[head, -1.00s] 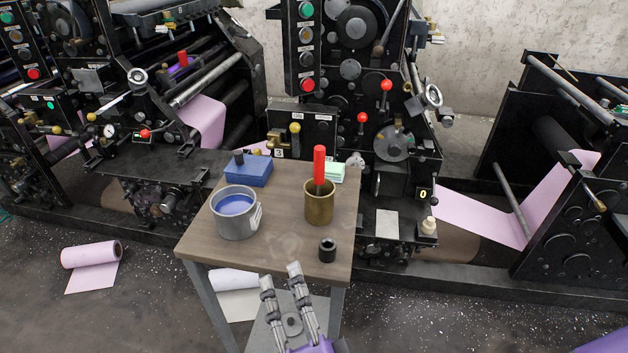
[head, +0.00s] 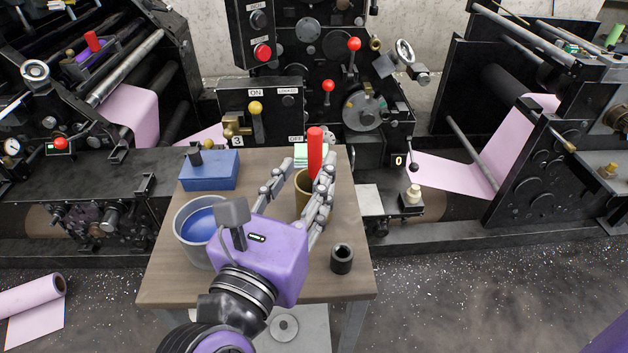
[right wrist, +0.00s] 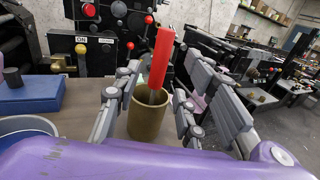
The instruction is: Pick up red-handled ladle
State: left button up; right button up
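The red-handled ladle (head: 315,150) stands upright in a brass-coloured cup (head: 303,190) on the small wooden table, its lower part hidden inside the cup. In the right wrist view the red handle (right wrist: 161,58) rises from the cup (right wrist: 148,115), leaning slightly right. My right gripper (head: 298,178) is open, with one finger on each side of the handle and cup. In the right wrist view its fingers (right wrist: 157,97) show gaps on both sides of the ladle. My left gripper is not in view.
A metal pot with blue liquid (head: 195,222) stands left of the cup, partly behind my right gripper. A blue box (head: 209,172) and a green pad (head: 309,156) lie at the table's back. A black ring (head: 342,259) sits front right. Black machinery stands behind the table (head: 160,283).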

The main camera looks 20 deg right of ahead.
aim_at(312, 159)
jog(key=x, duration=0.2)
jog(key=p+x, duration=0.1)
jog(key=x, duration=0.1)
jog(key=shift+w+d+r+p, duration=0.15)
jog(key=shift+w+r+p, duration=0.1)
jog(key=shift+w+p, duration=0.1)
jog(key=shift+w+d+f, duration=0.15)
jog(key=shift+w+d, duration=0.15)
jog(key=shift+w, duration=0.05)
jog(key=shift+s, duration=0.1)
jog(key=shift+c, duration=0.3)
grip_shut()
